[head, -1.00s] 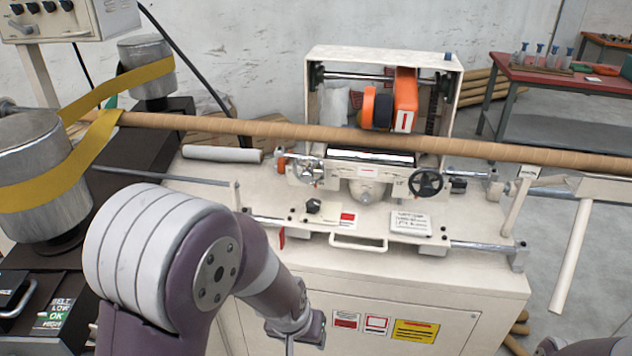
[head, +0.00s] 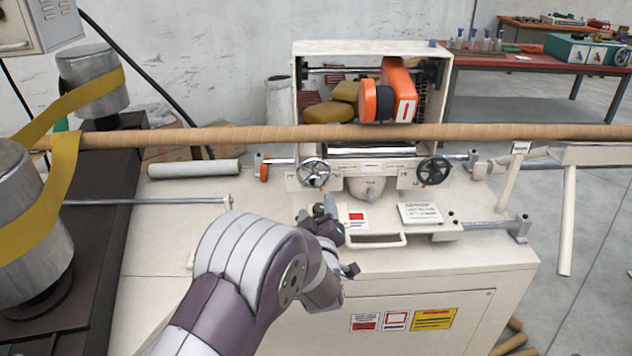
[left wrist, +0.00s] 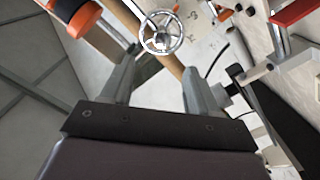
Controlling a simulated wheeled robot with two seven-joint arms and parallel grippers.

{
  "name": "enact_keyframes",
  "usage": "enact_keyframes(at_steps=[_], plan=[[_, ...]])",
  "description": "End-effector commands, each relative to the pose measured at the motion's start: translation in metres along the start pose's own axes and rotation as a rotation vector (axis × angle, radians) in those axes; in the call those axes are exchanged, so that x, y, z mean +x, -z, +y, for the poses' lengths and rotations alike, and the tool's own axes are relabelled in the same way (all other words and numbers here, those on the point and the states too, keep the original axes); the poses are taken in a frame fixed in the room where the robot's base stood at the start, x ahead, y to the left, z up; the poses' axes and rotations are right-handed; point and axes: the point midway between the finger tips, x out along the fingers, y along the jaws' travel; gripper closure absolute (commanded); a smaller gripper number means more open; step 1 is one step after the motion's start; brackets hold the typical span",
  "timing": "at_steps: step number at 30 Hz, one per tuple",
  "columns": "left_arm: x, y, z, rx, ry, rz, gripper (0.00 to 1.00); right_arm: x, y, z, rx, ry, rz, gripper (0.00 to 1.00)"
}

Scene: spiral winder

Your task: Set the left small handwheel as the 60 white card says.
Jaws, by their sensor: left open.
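The left small handwheel (head: 313,173), a spoked silver wheel, is on the left of the machine's front plate. It also shows in the left wrist view (left wrist: 160,32), beyond my fingers. My left gripper (head: 324,210) is just below and in front of the wheel. In the left wrist view the left gripper (left wrist: 160,70) is open and empty, its fingers apart with the wheel seen past the gap. A white card (head: 420,213) lies on the ledge at the right; its print is too small to read. My right gripper is not in view.
A second, darker handwheel (head: 433,170) is at the right. A long brown tube (head: 240,137) crosses above the wheels. A pale handle (head: 375,241) juts from the ledge front. A rod (head: 150,201) runs at the left, near yellow-belted drums (head: 92,85).

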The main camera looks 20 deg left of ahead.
Motion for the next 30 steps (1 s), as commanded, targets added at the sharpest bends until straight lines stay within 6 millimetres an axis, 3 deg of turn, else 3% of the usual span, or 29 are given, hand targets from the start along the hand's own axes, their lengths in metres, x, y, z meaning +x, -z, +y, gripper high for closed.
enact_keyframes(at_steps=[9, 15, 28, 30], plan=[[0.071, 0.001, 0.0, 0.003, 0.001, -0.001, 0.4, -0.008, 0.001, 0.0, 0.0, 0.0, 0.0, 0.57], [0.102, 0.0, 0.0, 0.003, 0.001, -0.002, 0.4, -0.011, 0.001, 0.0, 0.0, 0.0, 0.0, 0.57], [0.114, -0.001, 0.0, 0.003, -0.001, -0.003, 0.4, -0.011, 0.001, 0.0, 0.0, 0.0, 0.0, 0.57], [0.114, -0.001, 0.0, 0.003, -0.001, -0.004, 0.63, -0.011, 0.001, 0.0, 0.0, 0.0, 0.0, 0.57]])
